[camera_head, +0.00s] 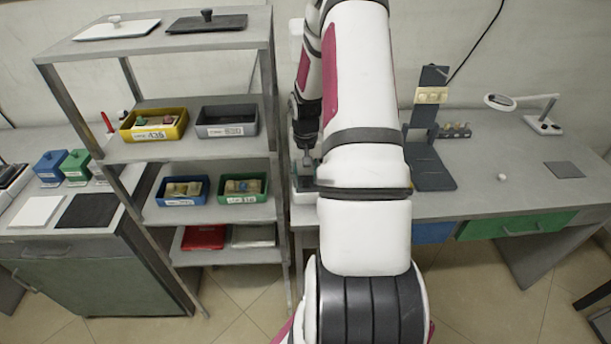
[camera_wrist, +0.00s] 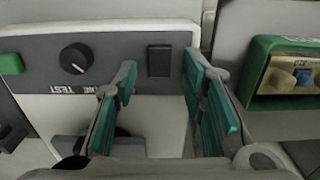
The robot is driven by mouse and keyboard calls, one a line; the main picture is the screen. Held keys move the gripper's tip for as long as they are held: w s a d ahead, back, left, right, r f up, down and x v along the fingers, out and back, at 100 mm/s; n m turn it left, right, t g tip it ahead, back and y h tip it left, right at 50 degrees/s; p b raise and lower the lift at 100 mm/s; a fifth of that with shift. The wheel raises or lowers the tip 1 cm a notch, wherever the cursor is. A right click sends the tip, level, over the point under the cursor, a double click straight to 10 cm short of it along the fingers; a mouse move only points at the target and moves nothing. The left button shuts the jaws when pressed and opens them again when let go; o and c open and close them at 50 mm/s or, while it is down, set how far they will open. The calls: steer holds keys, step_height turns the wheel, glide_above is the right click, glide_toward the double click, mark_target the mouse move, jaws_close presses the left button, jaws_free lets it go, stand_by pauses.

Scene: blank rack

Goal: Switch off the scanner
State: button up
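A white device with a dark grey panel (camera_wrist: 115,45), perhaps the scanner, fills the upper left of the wrist view. The panel carries a black rocker switch (camera_wrist: 159,60), a round black dial (camera_wrist: 76,58) with a white pointer and a green button (camera_wrist: 11,64). A label below reads partly "TEST". My gripper (camera_wrist: 158,76) is open, its teal-padded fingers either side of the switch in the picture, with nothing between them. I cannot tell whether it touches the panel. In the head view, the arm hides most of the device beside the rack.
A grey rack (camera_head: 190,148) with yellow, grey, blue and green bins stands left of my arm. A green bin (camera_wrist: 262,75) is close right of my gripper in the wrist view. The bench (camera_head: 480,195) at right holds a dark stand (camera_head: 428,150) and a ring lamp (camera_head: 500,102).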

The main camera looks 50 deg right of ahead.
jaws_close()
steer(key=shift+d, duration=0.1)
steer(key=shift+w+g+y, duration=0.1)
steer(key=shift+g+y, duration=0.3)
steer(key=shift+y, duration=0.1)
steer(key=shift+o, duration=0.8)
jaws_free()
